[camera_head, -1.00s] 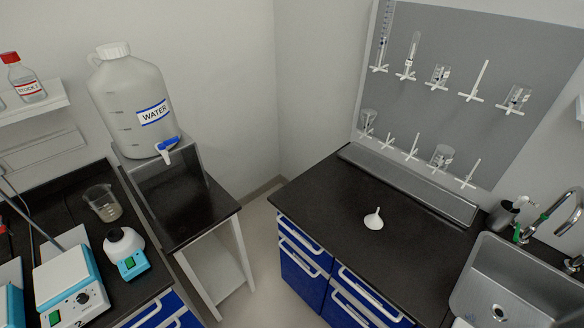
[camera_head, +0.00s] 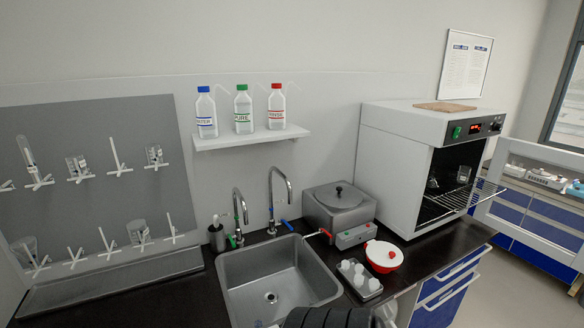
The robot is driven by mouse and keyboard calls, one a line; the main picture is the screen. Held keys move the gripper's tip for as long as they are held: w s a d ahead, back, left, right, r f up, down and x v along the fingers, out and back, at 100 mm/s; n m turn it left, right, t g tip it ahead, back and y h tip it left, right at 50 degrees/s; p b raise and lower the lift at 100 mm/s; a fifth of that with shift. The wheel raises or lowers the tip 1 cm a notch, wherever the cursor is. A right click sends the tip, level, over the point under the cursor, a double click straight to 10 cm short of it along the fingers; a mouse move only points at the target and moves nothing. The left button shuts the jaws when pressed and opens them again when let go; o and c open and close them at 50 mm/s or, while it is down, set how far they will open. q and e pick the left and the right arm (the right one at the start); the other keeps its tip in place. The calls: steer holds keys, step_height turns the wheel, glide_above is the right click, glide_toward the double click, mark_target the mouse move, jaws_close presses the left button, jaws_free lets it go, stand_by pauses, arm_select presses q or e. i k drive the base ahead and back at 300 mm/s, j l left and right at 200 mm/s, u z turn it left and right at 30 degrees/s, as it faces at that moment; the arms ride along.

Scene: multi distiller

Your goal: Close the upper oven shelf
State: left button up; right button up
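The oven (camera_head: 395,155) is a white box with a dark control panel, standing on the counter at the right. Its door (camera_head: 545,178) is swung open to the right. A wire shelf (camera_head: 462,194) sticks out of the dark chamber toward the front. Glassware (camera_head: 463,173) shows in the chamber near the shelf's level. I cannot tell whether this is the upper shelf; what lies lower in the oven is hard to make out. Neither gripper can be made out; a dark ribbed shape at the bottom edge may be part of my arm.
A sink (camera_head: 275,276) with two taps lies in the middle of the counter. A steel water bath (camera_head: 338,208), a red-and-white bowl (camera_head: 383,256) and a small rack (camera_head: 361,280) stand between sink and oven. A wall shelf (camera_head: 252,139) holds three bottles. A window is far right.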

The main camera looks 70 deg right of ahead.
mark_target(488, 198)
steer(key=z, duration=3.85)
steer(key=i+l, duration=0.4)
steer(key=l, duration=0.15)
